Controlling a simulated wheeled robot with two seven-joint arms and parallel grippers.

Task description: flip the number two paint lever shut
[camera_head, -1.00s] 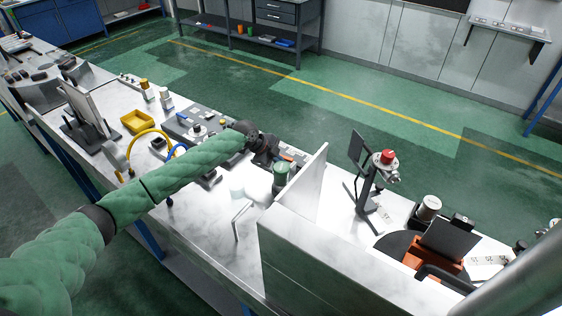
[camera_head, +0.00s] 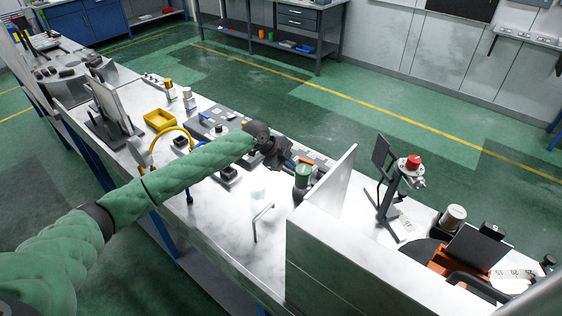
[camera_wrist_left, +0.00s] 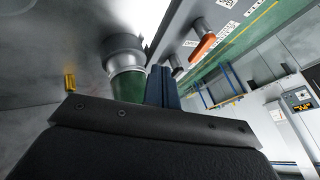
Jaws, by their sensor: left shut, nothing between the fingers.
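My left gripper (camera_head: 284,160) is at the back edge of the white bench, beside a green cup (camera_head: 303,174). In the left wrist view its dark blue fingers (camera_wrist_left: 161,88) are together with nothing between them. An orange lever (camera_wrist_left: 203,47) sits on a grey panel (camera_wrist_left: 225,22) up and to the right of the fingertips, apart from them. Grey round fittings and small labels are around the lever. I cannot read a clear number two. The green cup (camera_wrist_left: 128,84) with a grey rim is just left of the fingers. My right gripper is not seen.
A tall white divider (camera_head: 335,183) stands close right of the cup. A bent metal rod (camera_head: 262,220) stands on the bench in front. A yellow bin (camera_head: 159,119) and a yellow hose (camera_head: 178,130) are to the left. Bare bench lies around the rod.

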